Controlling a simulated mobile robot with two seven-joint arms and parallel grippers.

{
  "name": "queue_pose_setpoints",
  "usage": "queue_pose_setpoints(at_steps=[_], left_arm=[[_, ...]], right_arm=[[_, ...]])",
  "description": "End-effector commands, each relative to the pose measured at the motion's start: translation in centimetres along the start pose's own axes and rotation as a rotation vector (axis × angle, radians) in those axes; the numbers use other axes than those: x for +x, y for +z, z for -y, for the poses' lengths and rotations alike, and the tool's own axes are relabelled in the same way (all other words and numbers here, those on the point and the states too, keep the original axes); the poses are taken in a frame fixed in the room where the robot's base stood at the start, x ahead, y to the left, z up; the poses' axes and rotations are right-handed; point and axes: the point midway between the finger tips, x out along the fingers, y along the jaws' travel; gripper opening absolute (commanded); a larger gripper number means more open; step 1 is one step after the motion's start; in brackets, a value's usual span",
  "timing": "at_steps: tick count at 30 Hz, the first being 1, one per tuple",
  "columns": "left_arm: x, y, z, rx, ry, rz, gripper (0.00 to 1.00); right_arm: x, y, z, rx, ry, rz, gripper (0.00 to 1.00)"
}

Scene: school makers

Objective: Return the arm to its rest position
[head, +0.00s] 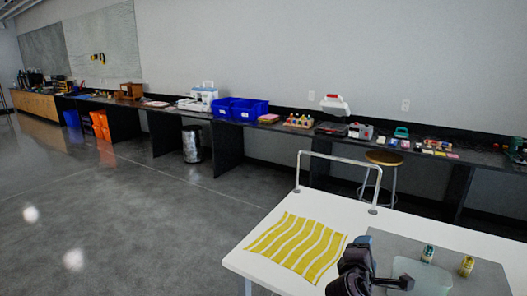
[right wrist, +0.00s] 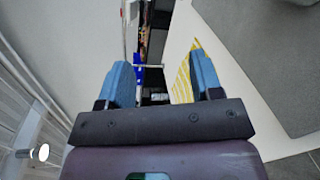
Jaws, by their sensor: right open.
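My right gripper (head: 362,242) shows at the bottom of the head view, dark with blue fingers, over the white table (head: 262,262) beside the yellow-and-white striped cloth. In the right wrist view its two blue fingers (right wrist: 160,62) stand wide apart with nothing between them. The striped cloth (head: 297,247) lies flat on the table, left of the gripper, and shows partly behind the right finger in the wrist view. My left gripper is not in view.
A grey mat (head: 490,272) lies right of the gripper, with a pale translucent sheet (head: 425,275) and two small jars (head: 428,253) (head: 467,266). A white rail (head: 335,160) rises at the table's far edge. A stool (head: 384,158) stands beyond. Open floor (head: 130,220) lies left.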

Motion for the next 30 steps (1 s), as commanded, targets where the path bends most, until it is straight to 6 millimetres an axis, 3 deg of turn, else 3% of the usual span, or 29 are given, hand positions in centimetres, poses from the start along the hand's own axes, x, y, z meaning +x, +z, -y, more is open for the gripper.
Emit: queue_pose_setpoints(at_steps=[5, 9, 15, 18, 22, 27, 30], left_arm=[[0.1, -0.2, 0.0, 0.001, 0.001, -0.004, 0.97], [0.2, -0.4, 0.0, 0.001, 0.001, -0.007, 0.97], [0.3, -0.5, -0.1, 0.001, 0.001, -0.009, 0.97], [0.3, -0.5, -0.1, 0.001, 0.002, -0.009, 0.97], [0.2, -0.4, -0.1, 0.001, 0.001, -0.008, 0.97], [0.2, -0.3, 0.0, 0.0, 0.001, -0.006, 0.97], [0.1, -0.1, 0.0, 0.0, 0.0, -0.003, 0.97]], right_arm=[[-1.3, -1.7, 2.4, 0.465, -0.029, -0.219, 0.59], [-3.4, -2.1, 5.6, 0.86, -0.123, -0.376, 0.59], [-7.9, -0.7, 11.9, 1.375, -0.337, -0.502, 0.59], [-10.4, 0.8, 15.3, 1.539, -0.437, -0.506, 0.59], [-13.6, 3.0, 20.0, 1.624, -0.541, -0.466, 0.59], [-17.5, 5.9, 26.0, 1.602, -0.639, -0.364, 0.59], [-19.1, 7.2, 28.4, 1.58, -0.674, -0.318, 0.59]])
